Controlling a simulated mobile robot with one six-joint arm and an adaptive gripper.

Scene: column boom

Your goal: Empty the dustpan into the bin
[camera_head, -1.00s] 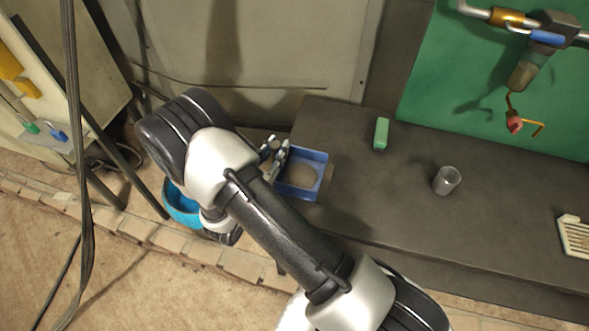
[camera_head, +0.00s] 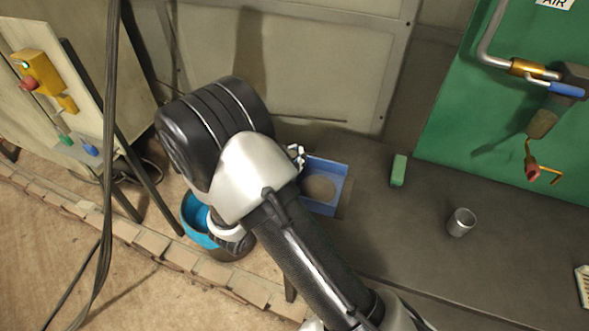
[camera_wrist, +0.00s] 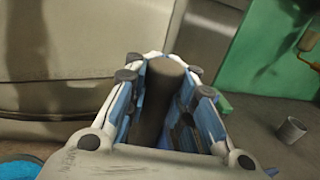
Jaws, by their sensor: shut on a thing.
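The dustpan (camera_head: 342,176) is a blue, square-sided pan in the head view, at the back left end of the dark bench. A round beige heap (camera_head: 320,189) lies in it. My gripper (camera_wrist: 165,72) is shut on the dustpan's dark grey handle (camera_wrist: 165,105), which stands between the fingers in the wrist view. In the head view my arm hides most of the gripper and the pan's left side. The bin (camera_head: 194,215) is a round blue tub left of the bench, partly behind my arm. Whether the pan touches the bench is unclear.
On the dark bench (camera_head: 400,240) stand a green block (camera_head: 398,170) and a grey cup (camera_head: 461,222), right of the dustpan. A pale slotted item (camera_head: 583,287) lies at the right edge. A panelled wall (camera_head: 300,70) stands close behind. Cables hang at left.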

